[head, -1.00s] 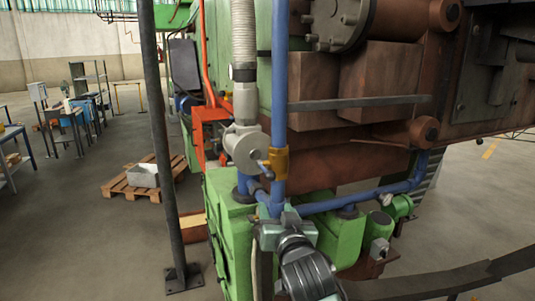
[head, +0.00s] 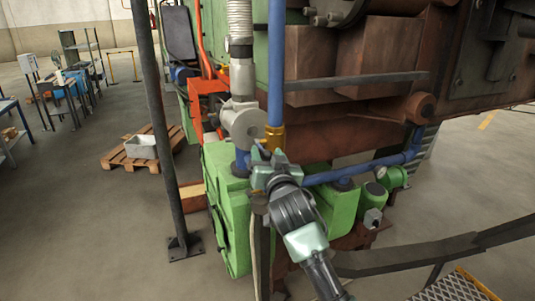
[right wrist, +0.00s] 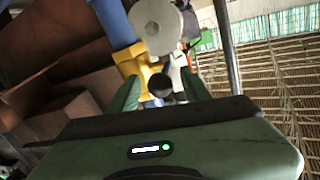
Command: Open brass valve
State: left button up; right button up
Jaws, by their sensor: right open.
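The brass valve (head: 276,138) sits on a vertical blue pipe, just right of a round grey flange, in the head view. It also shows as a yellow body in the right wrist view (right wrist: 141,63), with a pale lever (right wrist: 178,63) and a dark round knob (right wrist: 158,84) beside it. My right gripper (head: 265,153) is just below the valve. Its two green fingers (right wrist: 158,92) are open, and the knob appears between them; I cannot tell whether they touch it. In the head view the gripper hides the lever. My left gripper is out of view.
A green machine block (head: 229,209) and blue pipes surround the valve. A dark post (head: 166,150) stands to the left. A curved dark rail (head: 400,258) crosses the lower right. A wooden pallet (head: 143,152) lies on open floor at the left.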

jog(key=shift+c, duration=0.3)
grip_shut()
dwell(1.1)
